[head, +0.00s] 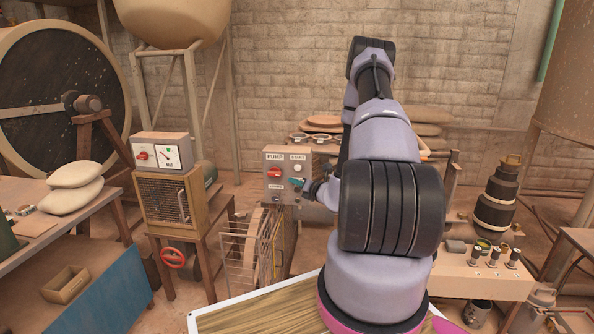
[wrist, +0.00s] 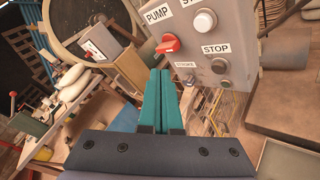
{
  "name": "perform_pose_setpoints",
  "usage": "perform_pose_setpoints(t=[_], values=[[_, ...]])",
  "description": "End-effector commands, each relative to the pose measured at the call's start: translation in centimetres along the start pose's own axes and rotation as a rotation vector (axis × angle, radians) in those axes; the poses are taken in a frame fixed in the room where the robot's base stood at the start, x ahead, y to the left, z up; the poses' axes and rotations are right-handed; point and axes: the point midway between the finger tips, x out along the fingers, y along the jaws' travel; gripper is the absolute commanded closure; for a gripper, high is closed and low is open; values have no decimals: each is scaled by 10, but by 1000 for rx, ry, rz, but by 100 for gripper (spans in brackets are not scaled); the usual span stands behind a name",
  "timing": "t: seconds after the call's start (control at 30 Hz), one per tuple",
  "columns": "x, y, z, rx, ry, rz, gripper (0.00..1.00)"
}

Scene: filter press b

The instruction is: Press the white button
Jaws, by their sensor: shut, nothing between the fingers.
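The white button (wrist: 205,20) is a round knob in a grey collar, near the top of the grey control panel (wrist: 250,45) in the wrist view. Its label is cut off by the picture's top edge. In the head view the white button (head: 297,168) sits under a label on the panel's upper right. My gripper (wrist: 158,72) has teal fingers held together with nothing between them. In the wrist view the fingertips point below and left of the white button. In the head view my gripper (head: 296,184) is in front of the panel, just below the button; any contact cannot be told.
A red PUMP switch (wrist: 169,44) is left of the white button. A button (wrist: 219,66) under the STOP label and a STROKE control (wrist: 188,79) sit lower. A wooden cabinet with a gauge box (head: 161,151) stands left of the panel. A bench (head: 485,272) is at right.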

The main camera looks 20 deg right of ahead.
Motion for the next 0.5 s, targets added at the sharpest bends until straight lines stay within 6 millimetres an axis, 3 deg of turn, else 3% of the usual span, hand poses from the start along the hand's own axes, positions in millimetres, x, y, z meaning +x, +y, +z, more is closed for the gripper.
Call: perform_pose_setpoints(t=[0.23,0.5], values=[[7,-4,5,-3,0,1,100],[33,-23,24,-4,0,2,100]])
